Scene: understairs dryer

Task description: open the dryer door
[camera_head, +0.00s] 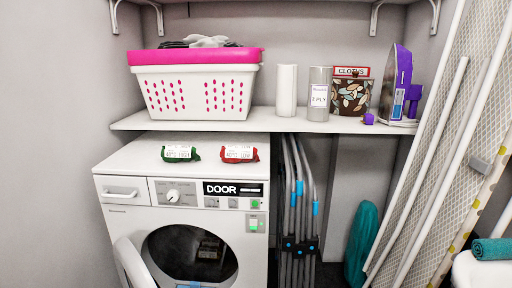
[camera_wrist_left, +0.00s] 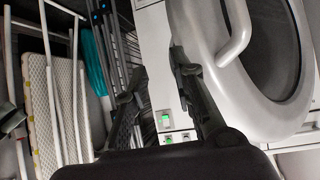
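The white dryer (camera_head: 120,224) stands at the left under the shelf in the head view. Its round dark opening (camera_head: 178,246) shows in the front. The white door (camera_head: 131,267) stands swung out to the left of the opening, partly cut off by the lower frame edge. In the left wrist view the door ring (camera_wrist_left: 203,18) and its curved handle (camera_wrist_left: 237,35) are close, at the upper right. My left gripper (camera_wrist_left: 158,85) has its dark fingers spread apart, with the handle beside them and not between them. My right gripper is not in view.
Two small packets, green (camera_head: 181,153) and red (camera_head: 239,153), lie on the dryer top. A basket (camera_head: 200,95) stands on the shelf above. A folded drying rack (camera_head: 297,215) is right of the dryer, and an ironing board (camera_head: 450,130) leans farther right.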

